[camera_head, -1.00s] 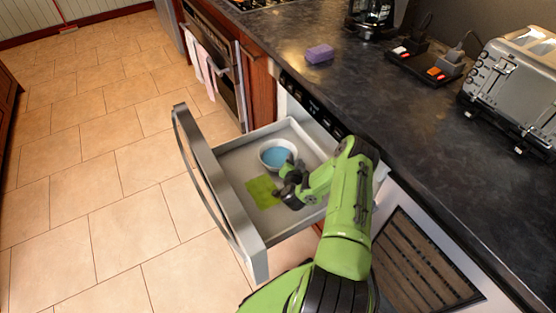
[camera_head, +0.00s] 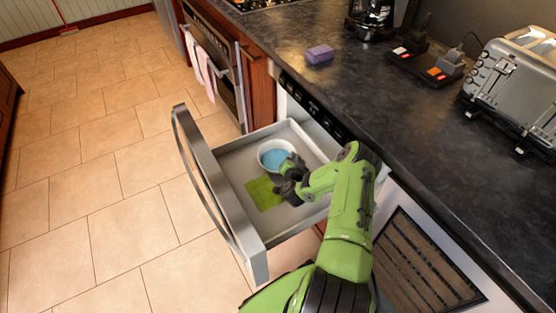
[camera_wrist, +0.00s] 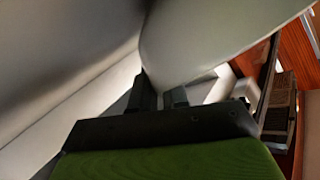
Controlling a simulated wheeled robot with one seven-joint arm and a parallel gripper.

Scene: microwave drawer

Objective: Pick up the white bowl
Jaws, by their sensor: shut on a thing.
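The white bowl (camera_head: 272,159), with a light blue inside, stands in the open drawer (camera_head: 236,165). My gripper (camera_head: 292,167) reaches into the drawer from the right and is at the bowl's near right rim. In the wrist view, the bowl's pale curved wall (camera_wrist: 205,35) fills the upper middle, and my gripper's dark fingers (camera_wrist: 158,97) are shut on its edge. The fingers hide part of the bowl's right side in the head view. I cannot tell whether the bowl is clear of the drawer floor.
A green square (camera_head: 263,193) lies on the drawer floor. The dark counter (camera_head: 390,110) runs along the right, with a purple sponge (camera_head: 320,54) and a toaster (camera_head: 515,80) on it. The tiled floor (camera_head: 100,190) left of the drawer is clear.

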